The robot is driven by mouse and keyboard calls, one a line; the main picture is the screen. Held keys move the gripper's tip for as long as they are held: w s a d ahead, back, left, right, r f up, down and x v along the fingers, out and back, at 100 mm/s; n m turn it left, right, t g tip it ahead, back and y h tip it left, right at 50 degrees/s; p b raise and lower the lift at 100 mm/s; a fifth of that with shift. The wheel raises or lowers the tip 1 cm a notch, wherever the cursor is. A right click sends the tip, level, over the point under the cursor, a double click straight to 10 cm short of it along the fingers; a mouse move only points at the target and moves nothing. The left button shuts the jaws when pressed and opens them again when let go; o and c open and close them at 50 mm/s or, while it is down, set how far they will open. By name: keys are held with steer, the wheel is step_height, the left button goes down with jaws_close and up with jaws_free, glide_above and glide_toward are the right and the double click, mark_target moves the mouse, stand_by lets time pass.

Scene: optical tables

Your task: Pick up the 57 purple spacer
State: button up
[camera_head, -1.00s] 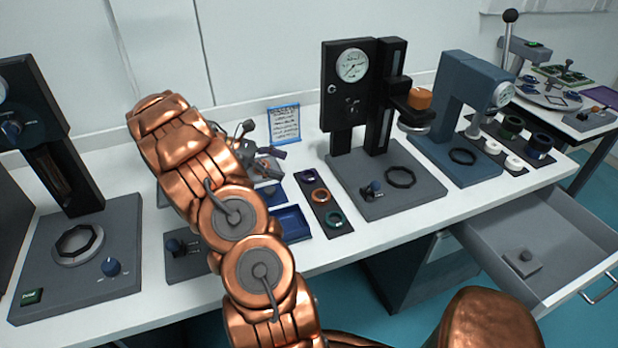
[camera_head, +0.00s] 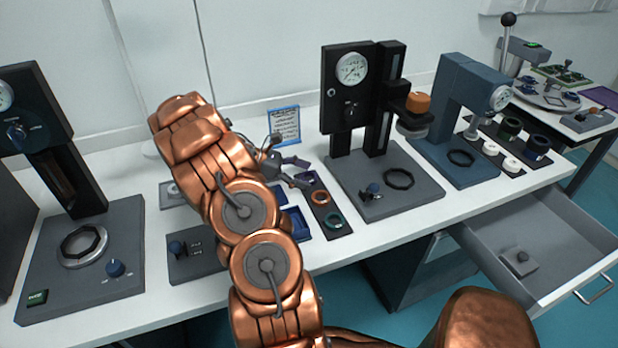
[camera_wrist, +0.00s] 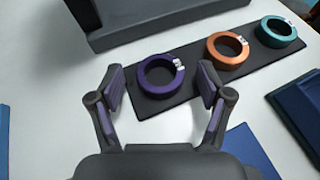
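The purple spacer (camera_wrist: 160,76) is a ring with a small white label on its side. In the wrist view it lies at the left end of a dark tray (camera_wrist: 192,87). In the head view it is mostly hidden by my gripper. My gripper (camera_wrist: 160,84) is open in the wrist view, with one finger pad on each side of the purple spacer in the picture. I cannot tell whether the fingertips are level with the ring or above it. In the head view my gripper (camera_head: 300,172) is over the far end of the tray.
An orange ring (camera_wrist: 227,48) and a teal ring (camera_wrist: 276,31) lie on the same tray. A blue tray (camera_head: 296,224) lies beside it. A press with a gauge (camera_head: 352,98) stands close to the right. A framed sign (camera_head: 284,124) stands behind.

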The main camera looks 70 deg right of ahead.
mark_target(304, 177)
steer(key=c, duration=1)
steer(key=shift+r+b, duration=0.45)
steer(key=shift+r, duration=0.7)
steer(key=shift+s+a+r, duration=0.15)
steer(key=shift+r, duration=0.2)
steer(key=shift+s+a+r, duration=0.1)
steer(key=shift+r, duration=0.25)
steer(key=s+a+b, duration=0.1)
steer(key=s+a, duration=0.2)
steer(key=s+a+r+b, duration=0.1)
steer(key=s+a, duration=0.3)
steer(key=s+a+b, duration=0.1)
steer(key=s+a, duration=0.2)
steer(key=a, duration=0.1)
steer(key=shift+s+a+r, duration=0.1)
steer(key=shift+s+r, duration=0.05)
steer(key=shift+s, duration=0.1)
